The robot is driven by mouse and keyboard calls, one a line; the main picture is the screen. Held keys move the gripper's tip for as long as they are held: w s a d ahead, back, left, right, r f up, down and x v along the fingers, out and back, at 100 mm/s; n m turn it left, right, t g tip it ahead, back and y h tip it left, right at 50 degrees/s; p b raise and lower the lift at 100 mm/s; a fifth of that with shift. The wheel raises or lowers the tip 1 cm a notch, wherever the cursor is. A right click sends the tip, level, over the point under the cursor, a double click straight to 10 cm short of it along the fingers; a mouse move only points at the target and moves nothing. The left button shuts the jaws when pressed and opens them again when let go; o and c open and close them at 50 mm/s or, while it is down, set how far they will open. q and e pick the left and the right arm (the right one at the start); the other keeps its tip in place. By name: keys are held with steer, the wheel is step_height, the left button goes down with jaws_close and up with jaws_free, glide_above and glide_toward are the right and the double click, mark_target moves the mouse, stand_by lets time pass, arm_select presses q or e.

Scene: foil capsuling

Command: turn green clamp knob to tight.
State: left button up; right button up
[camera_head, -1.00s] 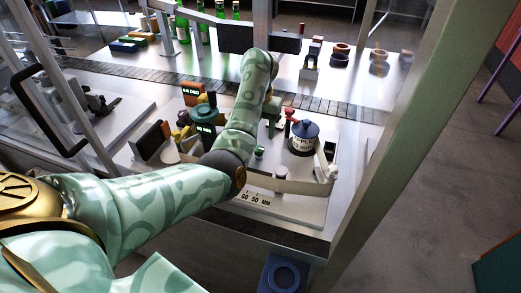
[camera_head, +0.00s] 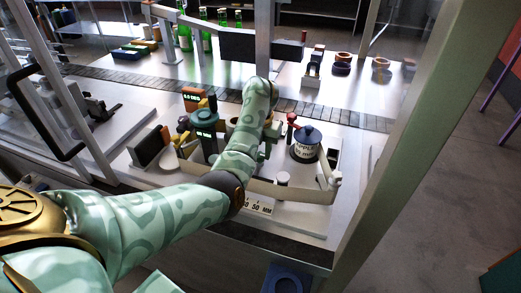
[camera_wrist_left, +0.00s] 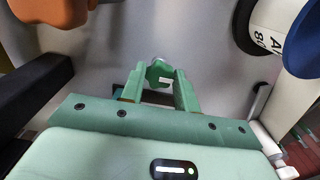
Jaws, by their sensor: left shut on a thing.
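The green clamp knob (camera_wrist_left: 158,73) has a lobed rim and sits between the fingertips of my left gripper (camera_wrist_left: 158,90) in the left wrist view. The gripper's two green fingers are shut on it from either side. In the head view my left gripper (camera_head: 269,134) shows only in part, at the bench to the left of a blue-lidded pot. My own forearm covers much of that area, and I cannot make out the knob there. No tight mark or pointer on the knob can be read. My right gripper is not in view.
The blue-lidded white pot (camera_head: 305,146) stands close to the right of my gripper; it also shows in the wrist view (camera_wrist_left: 270,28). A pale curved band (camera_head: 305,190) runs along the front.

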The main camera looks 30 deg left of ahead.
arm_select(q)
steer(key=m+p, duration=0.2)
steer(key=m, duration=0.1)
steer(key=shift+d+r+p, duration=0.15)
steer(key=shift+r+p, duration=0.05)
steer(key=shift+p, duration=0.15)
steer(key=m+p, duration=0.3)
steer(key=m, duration=0.2)
steer(key=shift+m+p, duration=0.3)
steer(key=m+p, duration=0.3)
steer(key=m, duration=0.2)
steer(key=shift+d, duration=0.1)
steer(key=shift+s+f+m+p, duration=0.15)
steer(key=shift+m+p, duration=0.8)
steer(key=shift+m, duration=1.15)
steer(key=o, duration=1)
